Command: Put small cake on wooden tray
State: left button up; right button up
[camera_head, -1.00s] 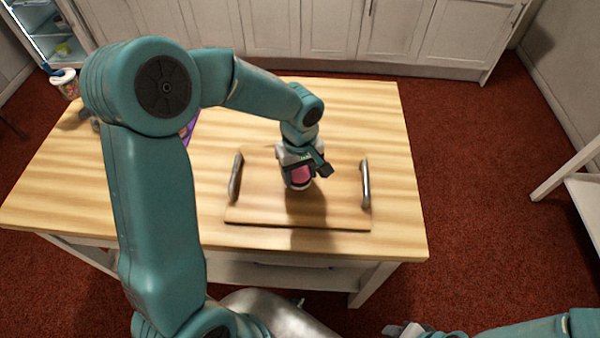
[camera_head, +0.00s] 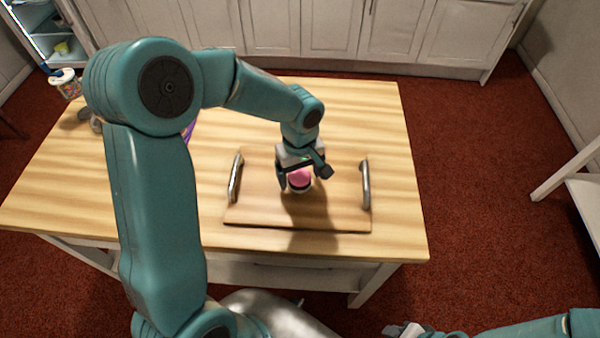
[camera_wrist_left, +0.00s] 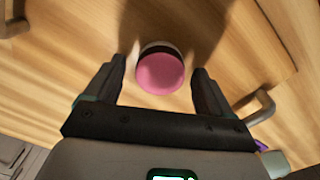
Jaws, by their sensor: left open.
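The small cake (camera_head: 299,180) has a pink top over a dark band and a pale base. It stands upright on the wooden tray (camera_head: 255,212), near its middle. In the left wrist view the cake (camera_wrist_left: 160,72) sits between the two fingers, with a gap on each side. My left gripper (camera_head: 303,180) is open just above and around the cake, and it also shows in the left wrist view (camera_wrist_left: 160,75). The tray has a metal handle at each end. My right gripper (camera_head: 405,330) is only partly seen at the bottom edge, away from the table.
The tray lies on a striped wooden table (camera_head: 360,115), with bare tabletop behind and to the right. A patterned cup (camera_head: 67,84) stands at the table's far left corner. A purple item (camera_head: 189,131) is mostly hidden behind my left arm. White cabinets stand behind.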

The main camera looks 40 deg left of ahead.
aim_at(300, 177)
pick_arm(q)
notch_tip(300, 177, up, 12)
jog(key=shift+f, duration=0.25)
jog(key=shift+s, duration=0.15)
dwell(0.4)
